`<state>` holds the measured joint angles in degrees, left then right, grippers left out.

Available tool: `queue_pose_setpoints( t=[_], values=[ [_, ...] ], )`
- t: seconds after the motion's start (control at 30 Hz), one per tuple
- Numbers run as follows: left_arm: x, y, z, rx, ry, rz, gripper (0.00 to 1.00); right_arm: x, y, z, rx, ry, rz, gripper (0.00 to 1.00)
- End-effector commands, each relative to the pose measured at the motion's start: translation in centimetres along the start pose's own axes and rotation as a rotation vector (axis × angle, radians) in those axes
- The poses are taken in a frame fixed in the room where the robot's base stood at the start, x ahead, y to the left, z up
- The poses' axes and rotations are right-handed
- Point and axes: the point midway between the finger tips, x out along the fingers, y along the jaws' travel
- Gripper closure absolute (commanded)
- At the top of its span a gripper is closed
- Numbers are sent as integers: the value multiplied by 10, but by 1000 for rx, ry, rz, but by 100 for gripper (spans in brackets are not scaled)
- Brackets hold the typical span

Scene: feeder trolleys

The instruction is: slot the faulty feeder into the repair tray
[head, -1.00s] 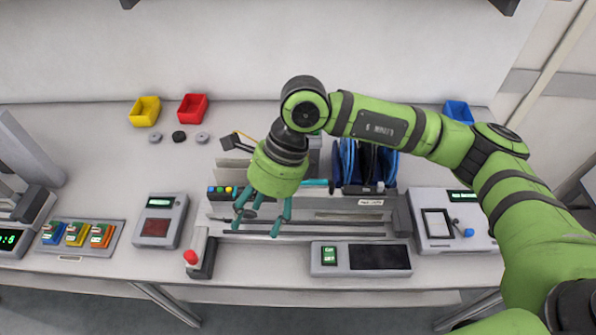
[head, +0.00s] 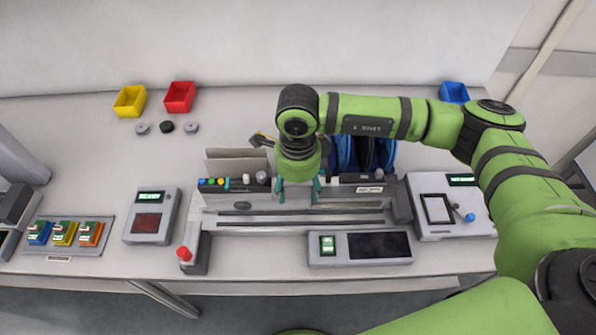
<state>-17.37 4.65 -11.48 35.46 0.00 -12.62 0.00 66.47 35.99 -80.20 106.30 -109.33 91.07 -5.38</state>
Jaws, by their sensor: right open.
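My right gripper (head: 298,193) points down over the grey feeder bank (head: 330,205) in the middle of the table. Its teal fingers are apart, with nothing seen held between them. Dark feeders with blue reels (head: 367,152) stand upright in the bank, just right of the gripper and partly hidden by my arm. I cannot tell which feeder is the faulty one. No tray is clearly marked as the repair tray; a grey plate (head: 100,242) with blue, yellow and orange blocks lies at the left. My left gripper is not in view.
A red-knobbed lever (head: 185,253) stands at the bank's front left. A grey box with a green display (head: 152,215) is left of it, a dark-screened panel (head: 380,246) in front, and a device with a blue knob (head: 470,216) right. Yellow (head: 130,101) and red bins (head: 180,97) stand behind.

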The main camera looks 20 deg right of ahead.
Motion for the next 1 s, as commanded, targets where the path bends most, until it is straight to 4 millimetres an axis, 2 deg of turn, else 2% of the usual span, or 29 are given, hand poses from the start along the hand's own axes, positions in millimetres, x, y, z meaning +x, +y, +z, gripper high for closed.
queue_pose_setpoints(
  t=[0.37,0.4,0.47,0.5,0.53,1.0],
  values=[
    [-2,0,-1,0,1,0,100,8,0,0,-2,-1,0,37],
    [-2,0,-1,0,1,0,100,8,0,0,-2,0,0,53],
    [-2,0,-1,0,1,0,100,8,0,0,-2,0,0,77],
    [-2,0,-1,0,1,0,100,8,0,0,-2,0,0,93],
    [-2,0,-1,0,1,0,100,8,0,0,-2,0,0,100],
    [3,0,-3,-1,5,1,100,9,1,7,-3,-1,1,100]
  ],
)
